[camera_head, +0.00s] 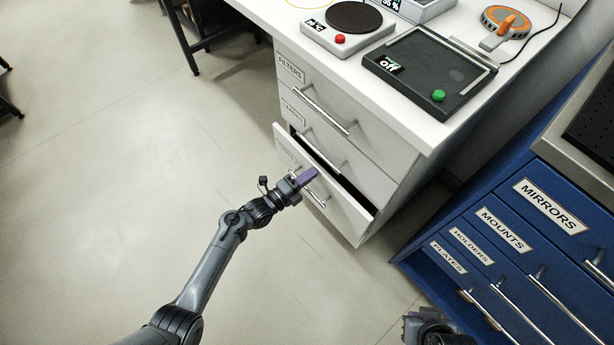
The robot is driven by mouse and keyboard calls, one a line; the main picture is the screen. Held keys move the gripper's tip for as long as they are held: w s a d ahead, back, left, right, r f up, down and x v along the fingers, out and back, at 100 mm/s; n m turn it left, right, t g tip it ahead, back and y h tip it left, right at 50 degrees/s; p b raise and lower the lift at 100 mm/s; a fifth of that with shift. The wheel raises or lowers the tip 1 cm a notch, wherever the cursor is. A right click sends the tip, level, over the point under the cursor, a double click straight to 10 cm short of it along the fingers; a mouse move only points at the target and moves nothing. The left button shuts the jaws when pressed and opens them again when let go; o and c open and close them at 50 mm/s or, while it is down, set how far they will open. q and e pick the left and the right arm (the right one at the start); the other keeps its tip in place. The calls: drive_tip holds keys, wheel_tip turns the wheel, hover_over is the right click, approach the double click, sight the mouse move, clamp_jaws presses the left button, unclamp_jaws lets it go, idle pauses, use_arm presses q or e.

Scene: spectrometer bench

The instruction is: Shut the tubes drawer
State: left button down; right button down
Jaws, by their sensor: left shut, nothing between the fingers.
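The bottom drawer (345,216) of the white cabinet stands partly open, with a dark gap along its top edge. Its label is too small to read, so I cannot tell from it that this is the tubes drawer. Its bar handle (318,201) is partly behind my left gripper. My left gripper (311,174) has purple fingers, is shut and empty, and is at the drawer front near the handle; I cannot tell whether it touches. Part of my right gripper (412,318) shows at the bottom edge, its fingers not clear.
Above are two closed drawers, the top one (340,105) marked FILTERS. The white bench top holds a hotplate (345,35) and a black device (430,75) reading "off". A blue cabinet (510,245) with labelled drawers stands at right.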

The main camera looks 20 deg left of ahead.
sight(320, 166)
use_arm(q)
drive_tip(key=b+x, duration=0.2)
drive_tip(key=x, duration=0.2)
drive_tip(key=shift+w+d+f+b, duration=0.1)
drive_tip(key=shift+w+f+b, duration=0.05)
drive_tip(key=shift+b, duration=0.25)
drive_tip(key=shift+w, duration=0.15)
drive_tip(key=shift+d, duration=0.1)
